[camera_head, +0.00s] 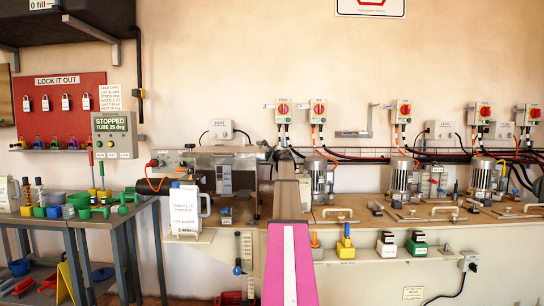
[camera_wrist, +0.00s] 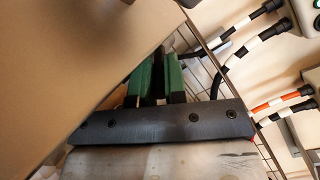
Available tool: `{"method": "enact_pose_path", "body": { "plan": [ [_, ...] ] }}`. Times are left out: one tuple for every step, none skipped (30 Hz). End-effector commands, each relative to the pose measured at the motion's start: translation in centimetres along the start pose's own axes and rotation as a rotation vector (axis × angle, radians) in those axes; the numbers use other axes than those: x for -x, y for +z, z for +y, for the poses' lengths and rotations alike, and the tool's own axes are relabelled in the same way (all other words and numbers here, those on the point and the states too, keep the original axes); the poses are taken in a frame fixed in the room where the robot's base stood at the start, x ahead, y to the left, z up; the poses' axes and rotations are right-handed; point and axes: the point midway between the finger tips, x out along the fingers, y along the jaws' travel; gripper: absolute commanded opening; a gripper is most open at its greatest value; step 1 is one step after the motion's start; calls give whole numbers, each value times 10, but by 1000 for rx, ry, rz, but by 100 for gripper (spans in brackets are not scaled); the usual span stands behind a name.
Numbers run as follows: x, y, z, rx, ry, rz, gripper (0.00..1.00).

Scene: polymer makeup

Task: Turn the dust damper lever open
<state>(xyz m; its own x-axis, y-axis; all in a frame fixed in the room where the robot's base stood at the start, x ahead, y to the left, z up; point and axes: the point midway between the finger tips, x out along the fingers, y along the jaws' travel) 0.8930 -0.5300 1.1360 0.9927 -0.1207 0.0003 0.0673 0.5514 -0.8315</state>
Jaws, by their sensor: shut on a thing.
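My gripper in the wrist view (camera_wrist: 158,78) has two green-faced fingers close together above a dark bolted bar. It is shut on a narrow thing, which I take to be the dust damper lever, though its shape is mostly hidden. A broad tan surface covers the left of that view and hides part of the fingers' surroundings. In the head view my pink and grey arm reaches up the middle toward the back of the bench. It hides the gripper's fingertips and what they hold. I cannot make out the damper's label or the lever's angle.
Striped cables (camera_wrist: 250,42) pass close to the right of my fingers. Red and yellow switch boxes (camera_head: 404,111) hang on the wall behind. Motors (camera_head: 400,178) and handled covers stand on the bench (camera_head: 350,235) to the right. A clear-fronted machine (camera_head: 226,178) stands left of my arm.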

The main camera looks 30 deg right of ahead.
Motion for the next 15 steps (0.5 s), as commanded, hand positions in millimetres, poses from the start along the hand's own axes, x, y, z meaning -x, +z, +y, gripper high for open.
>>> {"method": "enact_pose_path", "body": {
  "plan": [
    [0,-1,1,0,0,1,0],
    [0,-1,1,0,0,1,0],
    [0,-1,1,0,1,1,0],
    [0,-1,0,0,1,1,0],
    [0,-1,1,0,1,1,0],
    [0,-1,1,0,1,1,0],
    [1,-1,1,0,1,1,0],
    [1,-1,1,0,1,0,22],
    [1,-1,0,0,1,0,35],
    [1,-1,0,0,1,0,38],
    [1,0,0,0,1,0,38],
    [0,0,0,0,1,0,38],
    [0,0,0,0,1,0,38],
    [0,0,0,0,1,0,38],
    [0,0,0,0,1,0,38]
  ]
}}
